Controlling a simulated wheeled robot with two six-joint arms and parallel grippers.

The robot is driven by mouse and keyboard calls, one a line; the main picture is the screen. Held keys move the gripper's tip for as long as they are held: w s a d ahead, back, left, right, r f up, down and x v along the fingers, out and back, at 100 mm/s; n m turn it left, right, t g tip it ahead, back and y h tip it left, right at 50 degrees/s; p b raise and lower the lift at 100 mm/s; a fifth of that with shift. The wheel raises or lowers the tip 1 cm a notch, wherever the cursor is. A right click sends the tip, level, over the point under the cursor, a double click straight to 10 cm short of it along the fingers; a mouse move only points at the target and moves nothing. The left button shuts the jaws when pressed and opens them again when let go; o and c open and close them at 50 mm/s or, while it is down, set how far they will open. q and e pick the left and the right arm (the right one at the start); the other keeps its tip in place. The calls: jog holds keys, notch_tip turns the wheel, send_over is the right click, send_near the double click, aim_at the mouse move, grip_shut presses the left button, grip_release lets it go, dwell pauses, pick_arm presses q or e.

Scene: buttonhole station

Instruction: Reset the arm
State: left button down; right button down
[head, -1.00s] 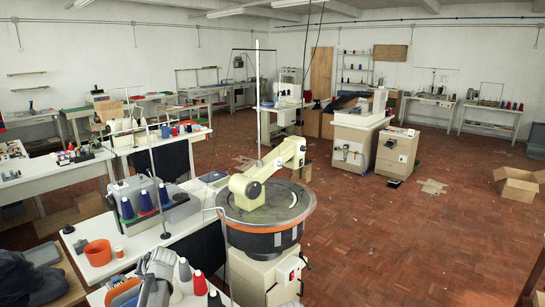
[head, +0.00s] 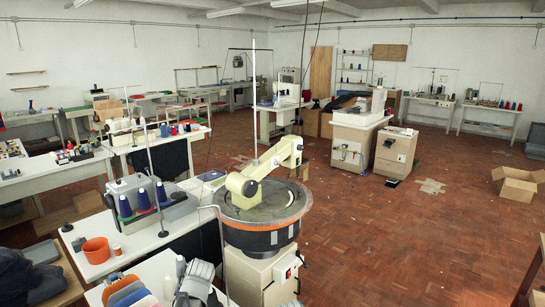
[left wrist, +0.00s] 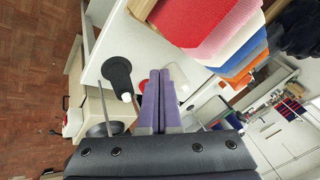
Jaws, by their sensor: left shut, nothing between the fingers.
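My left gripper (left wrist: 164,78) shows in the left wrist view with its two purple-grey fingers side by side, shut and empty. Its fingertips are over a white table edge, near a black cone (left wrist: 118,75) with a white tip. It appears apart from the stacked coloured fabric pieces (left wrist: 205,30). In the head view a grey-white part of my left arm shows at the bottom, right of the fabric stack (head: 125,291); the fingers cannot be made out there. My right gripper is in neither view.
A round machine table (head: 262,215) with a cream arm (head: 262,178) stands right of my left arm. A thin metal pole (head: 221,250) rises close by. An orange tub (head: 96,250) and thread cones (head: 143,200) are on white tables at left. The floor at right is largely clear.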

pick_arm(q)
jog(key=s+d+f+m+g+h, duration=0.2)
jog(key=s+d, duration=0.8)
jog(key=d, duration=0.1)
jog(key=s+d+f+m+g+h, duration=0.2)
jog(key=s+d, duration=0.8)
jog(key=s, duration=0.1)
notch_tip(320, 180, down, 6)
jog(key=b, duration=0.7)
jog(key=shift+w, duration=0.4)
